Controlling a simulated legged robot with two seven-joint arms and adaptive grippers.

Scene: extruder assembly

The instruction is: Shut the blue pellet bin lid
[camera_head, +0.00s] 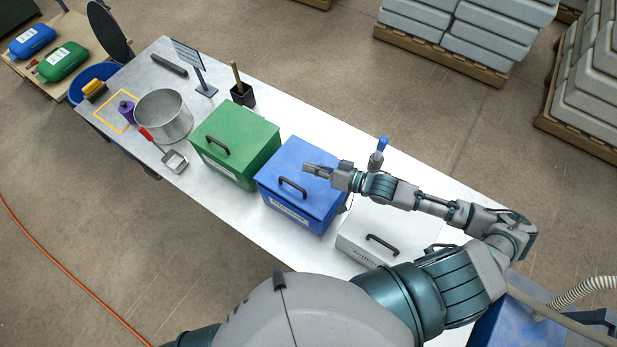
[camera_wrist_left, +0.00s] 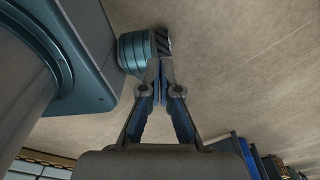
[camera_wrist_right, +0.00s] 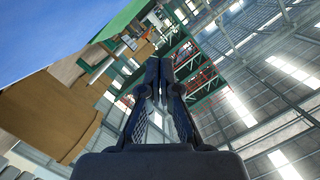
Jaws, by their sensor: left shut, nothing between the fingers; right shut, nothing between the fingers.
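The blue pellet bin (camera_head: 294,215) stands on the white table, with a label on its front. Its blue lid (camera_head: 275,167) has a black handle and lies flat over the bin; no gap shows. My right gripper (camera_head: 308,169) is over the lid's far right part, shut and empty; I cannot tell whether it touches the lid. In the right wrist view its fingers (camera_wrist_right: 159,68) are together, with a blue surface (camera_wrist_right: 45,32) at the upper left. My left gripper (camera_wrist_left: 160,68) is shut and empty, away from the bin, with floor behind it; the head view does not show it.
A green bin (camera_head: 235,145) with a closed lid stands left of the blue bin. A white box (camera_head: 360,244) with a black handle is on the right, below my right arm. A metal pot (camera_head: 164,117), a scoop (camera_head: 174,161) and a black holder (camera_head: 243,95) stand further left.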

